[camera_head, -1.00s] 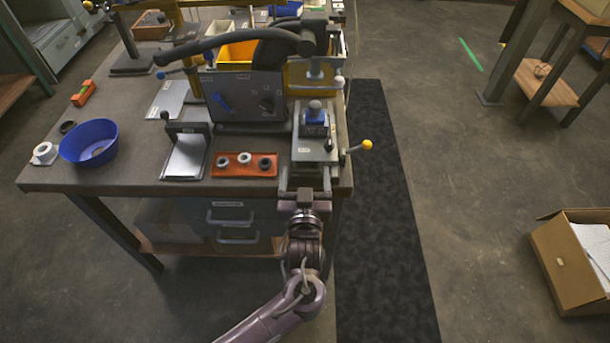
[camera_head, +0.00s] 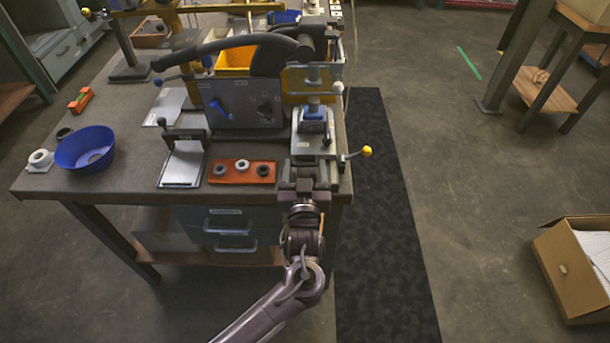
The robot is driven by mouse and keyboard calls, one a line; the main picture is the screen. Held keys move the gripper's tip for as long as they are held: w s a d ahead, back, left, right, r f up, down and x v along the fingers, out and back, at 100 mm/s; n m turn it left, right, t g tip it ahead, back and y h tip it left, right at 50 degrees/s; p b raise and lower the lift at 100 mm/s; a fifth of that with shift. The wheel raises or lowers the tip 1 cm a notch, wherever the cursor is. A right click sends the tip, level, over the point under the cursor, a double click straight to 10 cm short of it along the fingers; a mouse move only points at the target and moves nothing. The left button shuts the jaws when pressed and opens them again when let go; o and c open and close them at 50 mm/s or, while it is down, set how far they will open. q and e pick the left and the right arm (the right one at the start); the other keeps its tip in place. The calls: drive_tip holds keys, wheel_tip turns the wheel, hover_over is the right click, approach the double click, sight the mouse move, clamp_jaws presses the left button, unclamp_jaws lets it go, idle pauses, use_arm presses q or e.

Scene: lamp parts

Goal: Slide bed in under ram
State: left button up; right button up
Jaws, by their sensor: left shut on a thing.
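The bed (camera_head: 311,147) is a grey slide plate near the bench's front right corner, with a blue part (camera_head: 313,122) standing on it. The ram (camera_head: 313,76) hangs from the press head just behind and above the blue part; from this angle I cannot tell how far they overlap. A lever with a yellow ball (camera_head: 367,151) sticks out to the right of the bed. My left gripper (camera_head: 303,186) is shut at the near end of the bed, and its jaws hide what they grip. My right gripper is not in view.
An orange tray (camera_head: 242,172) with several small rings lies left of the bed. A grey plate with a handle (camera_head: 182,163) and a blue bowl (camera_head: 85,150) are further left. A black floor mat (camera_head: 385,220) runs along the bench's right side. A cardboard box (camera_head: 570,270) is at right.

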use_arm(q)
drive_tip(key=o, duration=1.1)
drive_tip(key=shift+a, duration=0.15)
drive_tip(key=shift+o, duration=0.2)
drive_tip(key=s, duration=0.8)
drive_tip(key=shift+b, duration=0.45)
